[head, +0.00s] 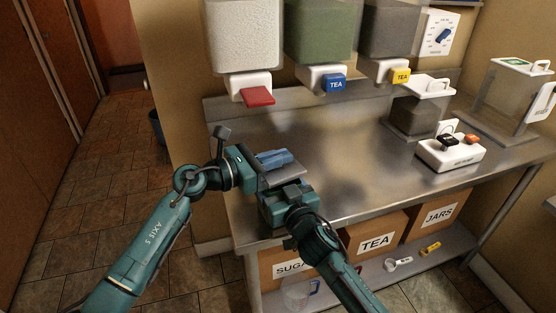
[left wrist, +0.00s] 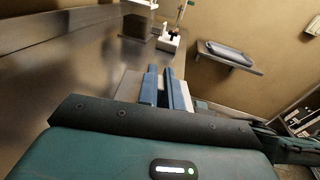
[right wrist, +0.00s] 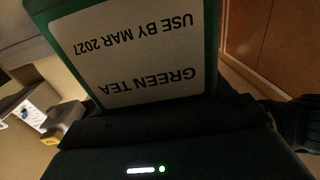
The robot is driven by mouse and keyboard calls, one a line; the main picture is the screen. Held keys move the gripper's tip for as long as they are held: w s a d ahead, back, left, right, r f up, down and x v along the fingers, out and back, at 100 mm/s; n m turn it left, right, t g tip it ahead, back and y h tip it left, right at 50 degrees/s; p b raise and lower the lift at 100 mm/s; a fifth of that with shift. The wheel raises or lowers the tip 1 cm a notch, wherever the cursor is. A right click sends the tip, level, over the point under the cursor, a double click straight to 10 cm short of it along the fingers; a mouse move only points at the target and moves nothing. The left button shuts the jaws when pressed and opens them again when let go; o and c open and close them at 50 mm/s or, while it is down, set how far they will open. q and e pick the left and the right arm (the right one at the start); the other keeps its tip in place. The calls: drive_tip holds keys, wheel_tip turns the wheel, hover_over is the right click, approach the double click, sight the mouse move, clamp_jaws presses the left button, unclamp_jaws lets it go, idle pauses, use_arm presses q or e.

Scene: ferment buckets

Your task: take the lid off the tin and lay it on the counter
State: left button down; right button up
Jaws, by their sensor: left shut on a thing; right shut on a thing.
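The tin (right wrist: 135,55) is a green box with a white label reading GREEN TEA, upside down in the right wrist view, close in front of the palm. In the head view it is mostly hidden by my right gripper (head: 288,205), which is shut on it at the counter's front left. A flat grey plate, seemingly the lid (head: 290,174), lies just above that gripper. It also shows in the left wrist view (left wrist: 129,88). My left gripper (head: 272,157) has its blue fingers shut on the lid. Whether lid and tin touch is hidden.
The steel counter (head: 340,150) is bare in the middle. Dispensers with red, blue and yellow (head: 400,76) taps hang above the back. A white block (head: 450,153) with knobs stands at right. Boxes marked TEA (head: 375,241) and JARS are on the lower shelf.

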use_arm(q)
drive_tip(key=shift+r, duration=1.65)
use_arm(e)
drive_tip(key=o, duration=1.4)
